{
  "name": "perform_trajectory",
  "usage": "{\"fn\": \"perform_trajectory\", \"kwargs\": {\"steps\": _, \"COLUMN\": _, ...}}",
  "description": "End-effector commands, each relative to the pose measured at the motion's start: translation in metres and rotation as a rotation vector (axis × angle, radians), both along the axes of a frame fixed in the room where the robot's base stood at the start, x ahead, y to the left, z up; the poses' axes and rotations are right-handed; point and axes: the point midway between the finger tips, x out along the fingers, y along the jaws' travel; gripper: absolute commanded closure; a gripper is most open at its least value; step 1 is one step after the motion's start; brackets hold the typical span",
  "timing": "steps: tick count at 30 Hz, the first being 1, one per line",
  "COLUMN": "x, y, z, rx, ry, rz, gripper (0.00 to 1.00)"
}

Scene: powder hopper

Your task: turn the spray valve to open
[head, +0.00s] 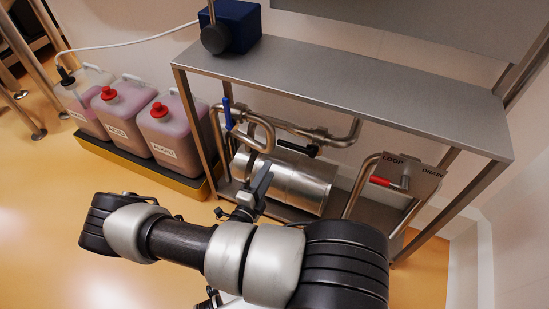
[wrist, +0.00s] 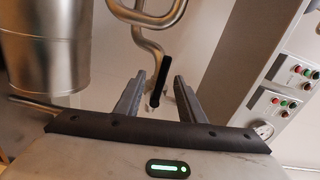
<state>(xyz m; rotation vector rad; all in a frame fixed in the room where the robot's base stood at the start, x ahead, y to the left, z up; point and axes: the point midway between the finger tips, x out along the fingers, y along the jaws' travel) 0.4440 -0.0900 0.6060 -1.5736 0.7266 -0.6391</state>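In the wrist view, a black lever handle (wrist: 160,80) hangs from a bent steel pipe (wrist: 150,45). It appears between the two fingers of my gripper (wrist: 158,84), which are apart with nothing clamped. I cannot tell how far beyond the fingertips the lever is. In the head view, my gripper (head: 262,182) is in front of the pipework, partly hidden by my arm. A black handle (head: 311,150) is on the pipe behind it, and a blue lever (head: 228,113) stands upright to the left. No spray label is readable.
A steel bench (head: 340,85) covers the pipework, with a steel cylinder (head: 290,180) below. A red-handled valve (head: 382,181) is by the LOOP and DRAIN labels at right. Jugs (head: 173,130) stand at left. A steel vessel (wrist: 45,50) and control panels (wrist: 290,90) show in the wrist view.

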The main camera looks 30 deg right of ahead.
Motion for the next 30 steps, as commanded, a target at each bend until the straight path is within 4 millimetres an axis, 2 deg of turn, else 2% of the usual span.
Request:
{"fn": "perform_trajectory", "kwargs": {"steps": 3, "x": -0.014, "y": 0.016, "z": 0.001, "rx": 0.0, "ry": -0.001, "rz": 0.001, "gripper": 0.64}}
{"fn": "perform_trajectory", "kwargs": {"steps": 9, "x": -0.025, "y": 0.029, "z": 0.001, "rx": -0.002, "ry": -0.003, "rz": -0.001, "gripper": 0.64}}
{"fn": "perform_trajectory", "kwargs": {"steps": 30, "x": -0.027, "y": 0.031, "z": 0.001, "rx": -0.002, "ry": -0.003, "rz": -0.002, "gripper": 0.64}}
